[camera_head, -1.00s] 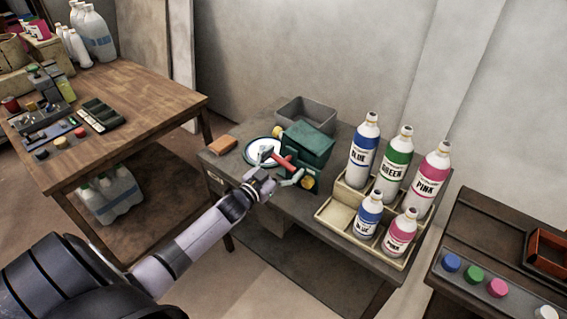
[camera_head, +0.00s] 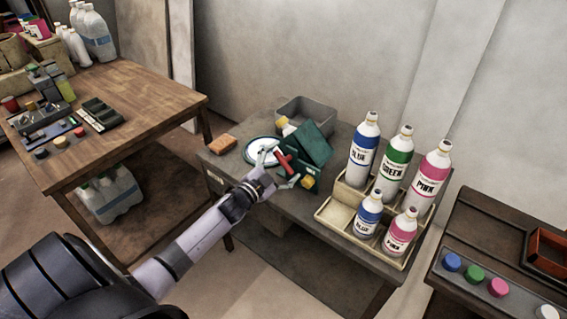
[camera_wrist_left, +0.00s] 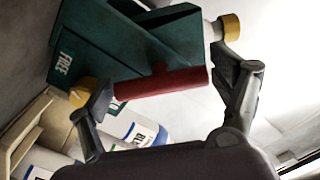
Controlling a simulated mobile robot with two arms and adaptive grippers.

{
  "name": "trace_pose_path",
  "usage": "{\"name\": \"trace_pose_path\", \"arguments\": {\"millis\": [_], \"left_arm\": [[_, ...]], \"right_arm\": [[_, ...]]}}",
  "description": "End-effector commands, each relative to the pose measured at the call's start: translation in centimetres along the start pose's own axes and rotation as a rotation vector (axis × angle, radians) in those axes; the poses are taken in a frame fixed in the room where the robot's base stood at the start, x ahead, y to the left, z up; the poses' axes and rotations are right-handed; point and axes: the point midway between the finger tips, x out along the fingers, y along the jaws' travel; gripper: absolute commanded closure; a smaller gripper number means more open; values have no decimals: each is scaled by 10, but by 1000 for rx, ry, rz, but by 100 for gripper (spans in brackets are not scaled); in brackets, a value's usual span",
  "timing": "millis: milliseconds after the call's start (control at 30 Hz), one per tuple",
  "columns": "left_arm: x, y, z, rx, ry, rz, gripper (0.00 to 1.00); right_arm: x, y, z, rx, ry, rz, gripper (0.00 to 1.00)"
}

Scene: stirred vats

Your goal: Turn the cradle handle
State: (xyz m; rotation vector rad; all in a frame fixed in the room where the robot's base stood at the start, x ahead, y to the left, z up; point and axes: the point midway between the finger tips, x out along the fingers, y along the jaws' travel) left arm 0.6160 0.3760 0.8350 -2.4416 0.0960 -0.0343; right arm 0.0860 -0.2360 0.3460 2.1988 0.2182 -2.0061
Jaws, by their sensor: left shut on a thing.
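A dark green cradle (camera_head: 313,146) sits tilted on the grey table. It carries a red bar handle (camera_head: 284,160) on its near side, now standing steeply. A yellow knob (camera_head: 308,183) is at the cradle's lower right. A white neck with a yellow cap (camera_head: 283,123) sticks out at the upper left. My left gripper (camera_head: 278,166) is at the handle, its fingers at the handle's two ends, shut on it. My right gripper is not in view.
A white plate (camera_head: 258,152) and an orange block (camera_head: 222,143) lie left of the cradle. A grey bin (camera_head: 303,108) stands behind. A tray (camera_head: 335,214) with several labelled bottles stands close on the right. A wooden table (camera_head: 150,92) is at the left.

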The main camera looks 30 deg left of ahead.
Motion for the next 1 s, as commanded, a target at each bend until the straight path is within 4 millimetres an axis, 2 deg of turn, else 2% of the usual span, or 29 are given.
{"name": "trace_pose_path", "arguments": {"millis": [600,1000], "left_arm": [[0,0,1,577,1,-1,43],[0,0,0,821,0,-1,43]], "right_arm": [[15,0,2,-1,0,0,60],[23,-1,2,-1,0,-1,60]]}}
